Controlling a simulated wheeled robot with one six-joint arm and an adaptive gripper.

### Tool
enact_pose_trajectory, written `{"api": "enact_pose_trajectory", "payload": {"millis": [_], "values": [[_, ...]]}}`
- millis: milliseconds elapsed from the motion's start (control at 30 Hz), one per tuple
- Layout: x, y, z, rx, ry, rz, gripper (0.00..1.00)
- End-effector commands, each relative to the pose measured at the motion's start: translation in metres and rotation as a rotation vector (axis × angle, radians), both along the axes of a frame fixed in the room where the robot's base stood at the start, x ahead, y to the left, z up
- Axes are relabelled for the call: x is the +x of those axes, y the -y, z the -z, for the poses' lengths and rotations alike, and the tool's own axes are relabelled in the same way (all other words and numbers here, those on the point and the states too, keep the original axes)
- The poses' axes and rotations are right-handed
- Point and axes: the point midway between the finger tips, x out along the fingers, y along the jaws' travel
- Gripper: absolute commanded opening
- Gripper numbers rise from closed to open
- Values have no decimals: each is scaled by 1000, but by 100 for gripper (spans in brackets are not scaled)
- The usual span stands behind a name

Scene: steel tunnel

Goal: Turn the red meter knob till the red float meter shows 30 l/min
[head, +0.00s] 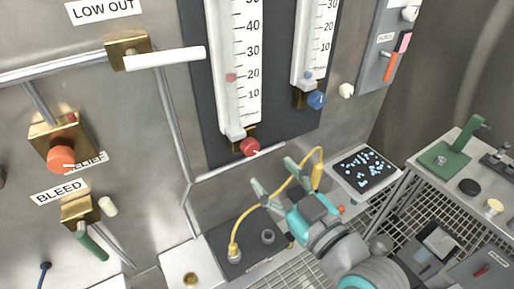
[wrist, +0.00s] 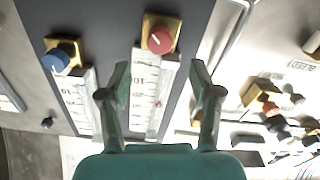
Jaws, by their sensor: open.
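The red meter knob (head: 250,147) sits on a brass block below the left float meter. In the wrist view the red knob (wrist: 162,40) has a white mark and lies beyond the gap between my fingertips. The red float meter (head: 240,60) has its red float (head: 231,77) close to the 20 mark. My gripper (head: 276,177) is open and empty, below and right of the knob, apart from it. The fingers also show in the wrist view (wrist: 160,78). The meter's scale is upside down there.
A second meter with a blue knob (head: 316,99) stands to the right. A yellow cable (head: 262,200) arches behind my gripper. A steel pipe (head: 235,164) runs below the red knob. A black tray with pale blue pieces (head: 362,170) and a bench (head: 440,175) are at right.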

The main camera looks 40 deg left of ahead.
Motion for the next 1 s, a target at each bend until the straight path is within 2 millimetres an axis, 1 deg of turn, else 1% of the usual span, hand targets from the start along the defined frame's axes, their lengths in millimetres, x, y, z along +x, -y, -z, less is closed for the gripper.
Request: {"api": "enact_pose_trajectory", "payload": {"millis": [33,200,400,600,900,933,967,1000], "values": [[3,-10,-1,0,1,-4,64],[15,-38,-1,0,0,-3,64],[26,-64,0,0,0,0,64],[31,-77,0,1,0,0,64],[32,-78,0,0,0,1,64],[32,-78,0,0,0,1,59],[32,-78,0,0,0,1,51],[32,-78,0,0,0,1,41]]}}
